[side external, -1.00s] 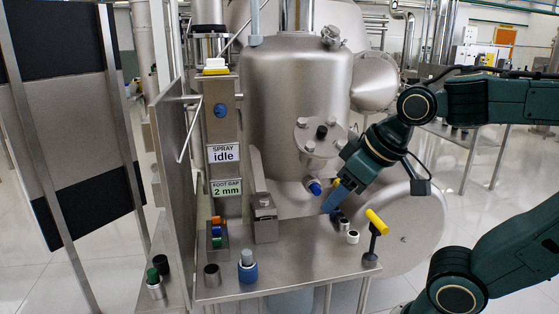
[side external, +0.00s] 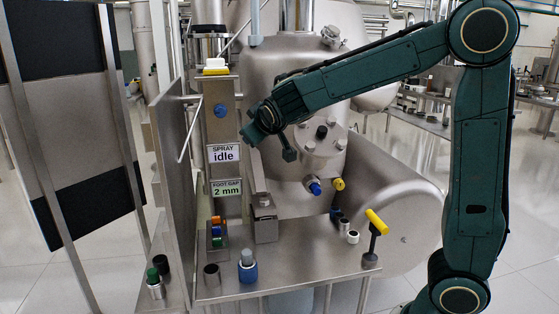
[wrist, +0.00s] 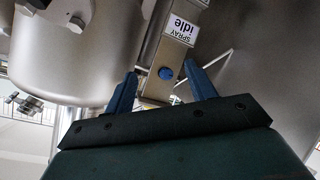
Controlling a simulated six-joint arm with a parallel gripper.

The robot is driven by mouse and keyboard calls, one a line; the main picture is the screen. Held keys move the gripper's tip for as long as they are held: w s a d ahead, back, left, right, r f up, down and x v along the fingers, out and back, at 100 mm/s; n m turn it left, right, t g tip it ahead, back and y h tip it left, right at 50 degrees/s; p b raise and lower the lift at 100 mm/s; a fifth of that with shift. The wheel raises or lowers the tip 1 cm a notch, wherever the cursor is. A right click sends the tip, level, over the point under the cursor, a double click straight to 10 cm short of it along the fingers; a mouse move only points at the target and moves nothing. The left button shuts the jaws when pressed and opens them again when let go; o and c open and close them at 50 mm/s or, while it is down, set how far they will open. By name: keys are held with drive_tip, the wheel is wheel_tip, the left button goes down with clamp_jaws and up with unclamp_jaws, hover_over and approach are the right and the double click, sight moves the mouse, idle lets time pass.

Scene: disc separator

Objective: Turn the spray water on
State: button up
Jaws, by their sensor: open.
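A round blue button (side external: 220,110) is on the upright metal post, above a white label reading "SPRAY idle" (side external: 223,153). In the wrist view the blue button (wrist: 166,73) lies between my two blue fingers, and the spray label (wrist: 182,27) appears upside down. My gripper (side external: 249,124) is open and empty, just right of the post at about button height. In the wrist view my gripper (wrist: 160,70) has its fingers spread to either side of the button. I cannot tell how much depth separates the fingertips from it.
A "FOOT GAP 2 mm" label (side external: 226,187) is lower on the post. A steel vessel (side external: 285,85) stands behind, with blue (side external: 314,187) and yellow (side external: 339,184) knobs below. The bench (side external: 290,275) holds a yellow T-handle (side external: 376,222) and several small parts.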

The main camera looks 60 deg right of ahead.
sight(221, 113)
drive_tip(key=w+n+t+h, duration=0.3)
drive_tip(key=w+h, duration=0.1)
drive_tip(key=w, duration=0.7)
drive_tip(key=shift+a+f+h, duration=0.3)
drive_tip(key=shift+f+h, duration=0.05)
drive_tip(key=shift+h, duration=0.05)
drive_tip(key=shift+w+d, duration=0.1)
drive_tip(key=shift+w, duration=0.1)
drive_tip(key=shift+x, duration=6.75)
drive_tip(key=shift+c, duration=0.3)
drive_tip(key=c, duration=0.9)
